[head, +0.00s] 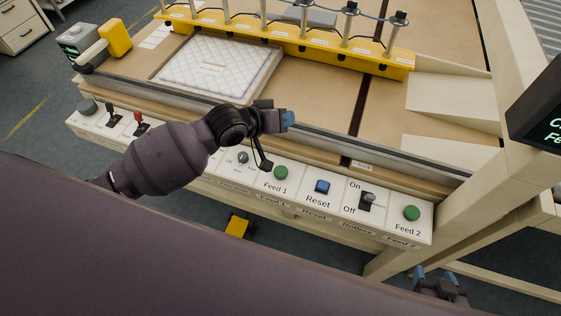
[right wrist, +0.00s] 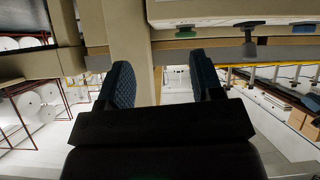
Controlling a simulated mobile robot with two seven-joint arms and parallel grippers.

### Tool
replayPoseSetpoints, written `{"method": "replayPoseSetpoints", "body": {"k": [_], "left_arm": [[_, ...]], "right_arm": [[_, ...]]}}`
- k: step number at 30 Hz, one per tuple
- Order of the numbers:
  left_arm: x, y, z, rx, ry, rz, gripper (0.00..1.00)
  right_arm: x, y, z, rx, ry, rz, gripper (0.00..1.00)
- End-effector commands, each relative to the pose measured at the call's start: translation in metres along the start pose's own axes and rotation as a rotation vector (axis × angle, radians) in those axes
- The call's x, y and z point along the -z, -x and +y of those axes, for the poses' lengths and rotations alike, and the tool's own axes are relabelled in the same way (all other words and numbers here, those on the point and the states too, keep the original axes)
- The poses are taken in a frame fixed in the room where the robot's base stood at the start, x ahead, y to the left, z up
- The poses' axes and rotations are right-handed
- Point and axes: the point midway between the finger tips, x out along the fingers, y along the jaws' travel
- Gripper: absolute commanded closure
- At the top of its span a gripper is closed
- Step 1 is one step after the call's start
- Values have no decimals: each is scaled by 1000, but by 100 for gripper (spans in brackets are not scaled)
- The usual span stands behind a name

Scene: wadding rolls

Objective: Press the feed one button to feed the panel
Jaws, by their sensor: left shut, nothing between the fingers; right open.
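The green Feed 1 button (head: 281,173) sits on the white sloping control strip (head: 300,190), its label below it. My left gripper (head: 289,119) is shut and empty. In the head view its blue fingertips are above the button in the picture, over the machine's front rail, and they appear apart from the button. The button's face is in plain view. A white quilted panel (head: 215,68) lies on the machine bed at the upper left. My right gripper (head: 434,274) is low at the right, below the strip, open and empty; its fingers also show in the right wrist view (right wrist: 163,82).
A blue Reset button (head: 322,187), an On/Off rollers switch (head: 367,201) and a green Feed 2 button (head: 411,213) are right of Feed 1. A beige post (head: 440,205) and a dark screen (head: 540,115) stand at the right. A yellow bar (head: 290,42) spans the bed.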

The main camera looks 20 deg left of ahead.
Motion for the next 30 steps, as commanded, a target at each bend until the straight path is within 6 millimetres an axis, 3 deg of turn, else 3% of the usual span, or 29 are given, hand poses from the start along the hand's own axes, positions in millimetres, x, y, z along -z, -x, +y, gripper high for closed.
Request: {"method": "replayPoseSetpoints", "body": {"k": [5, 10, 15, 21, 30], "left_arm": [[-10, -1, -4, 50, 412, -160, 100], [-45, 2, -15, 152, 845, -282, 100], [-62, 4, -16, 247, 1214, -337, 100], [-66, 6, -16, 312, 1440, -339, 100], [-66, 6, -16, 324, 1496, -331, 100]], "right_arm": [[1, 6, 1, 0, -2, -11, 40], [-1, 4, -1, 0, -8, -10, 40], [-7, 2, -2, 0, -10, -19, 40], [-6, 2, -2, 0, -10, -14, 40], [-3, 2, -1, 1, -7, -8, 40]]}}
